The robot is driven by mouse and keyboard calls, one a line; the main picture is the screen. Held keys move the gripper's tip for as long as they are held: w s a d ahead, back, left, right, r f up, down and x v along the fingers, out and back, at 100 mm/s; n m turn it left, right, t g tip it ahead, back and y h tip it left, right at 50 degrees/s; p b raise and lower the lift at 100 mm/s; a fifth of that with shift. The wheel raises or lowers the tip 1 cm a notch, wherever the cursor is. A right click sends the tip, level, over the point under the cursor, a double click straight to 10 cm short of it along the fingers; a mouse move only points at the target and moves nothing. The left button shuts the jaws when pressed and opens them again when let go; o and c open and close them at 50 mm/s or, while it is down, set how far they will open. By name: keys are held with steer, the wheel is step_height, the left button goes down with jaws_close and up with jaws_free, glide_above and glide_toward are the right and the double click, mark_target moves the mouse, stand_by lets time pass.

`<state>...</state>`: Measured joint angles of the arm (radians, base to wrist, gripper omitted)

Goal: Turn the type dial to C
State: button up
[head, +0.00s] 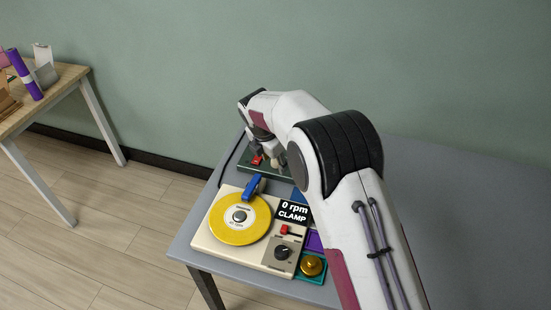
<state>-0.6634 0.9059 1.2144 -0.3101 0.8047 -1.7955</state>
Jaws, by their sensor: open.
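My gripper (268,158) is open at the far end of the table, low over a dark green panel (257,171). The gripper and my arm hide much of this panel. A small red part (257,160) shows on it beside the gripper. No dial marked with type letters can be made out there. A black round knob (282,252) sits on a grey plate of the beige machine (214,247), nearer the front and away from the gripper. Its markings are too small to read, so I cannot tell whether it is the type dial.
The beige machine bears a yellow disc (240,228), a blue clamp (252,187), a red slider (284,229) and a display (294,211) reading "0 rpm CLAMP". A gold button (312,265) sits on a teal base at the front right. A wooden table (62,84) stands at left.

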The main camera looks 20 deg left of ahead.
mark_target(276, 162)
steer(key=shift+w+a+r+n+t, duration=0.2)
steer(key=shift+w+r+n, duration=0.2)
steer(key=shift+n, duration=0.55)
steer(key=shift+w+a+r+n+t, duration=0.15)
steer(key=shift+w+r+n, duration=0.25)
steer(key=shift+n, duration=0.5)
steer(key=shift+w+a+r+n+t, duration=0.1)
steer(key=shift+w+a+r+n, duration=0.25)
steer(key=shift+n, duration=0.6)
steer(key=shift+d+f, duration=0.1)
steer(key=shift+x, duration=3.8)
steer(key=c, duration=1.1)
